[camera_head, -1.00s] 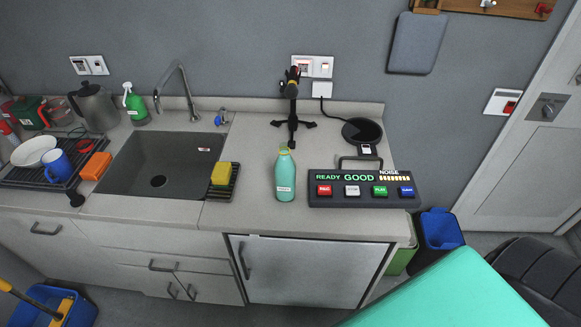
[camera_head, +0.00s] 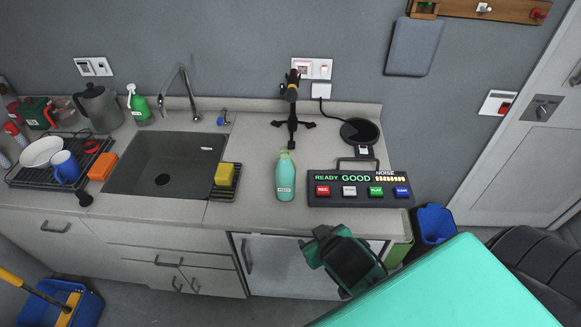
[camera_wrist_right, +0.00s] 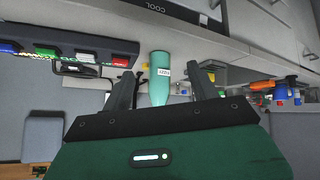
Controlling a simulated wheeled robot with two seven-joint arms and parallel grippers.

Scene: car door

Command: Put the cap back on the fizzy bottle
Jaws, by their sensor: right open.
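The fizzy bottle (camera_head: 285,178), teal with a white label, stands upright on the counter between the sink and the console. Its narrow top looks yellow-green; I cannot tell whether a cap is on it, and I make out no separate cap. My right gripper (camera_head: 322,240), green and black, is in front of the counter edge, below and right of the bottle in the head view. In the right wrist view its two dark fingers (camera_wrist_right: 161,80) are spread apart and empty, with the bottle (camera_wrist_right: 160,78) appearing between them, beyond the tips. My left gripper is not in view.
A console (camera_head: 360,189) with coloured buttons stands right of the bottle. A black stand (camera_head: 292,120) is behind it. A yellow sponge (camera_head: 225,174) lies by the sink (camera_head: 165,165) at left. Bare counter lies around the bottle.

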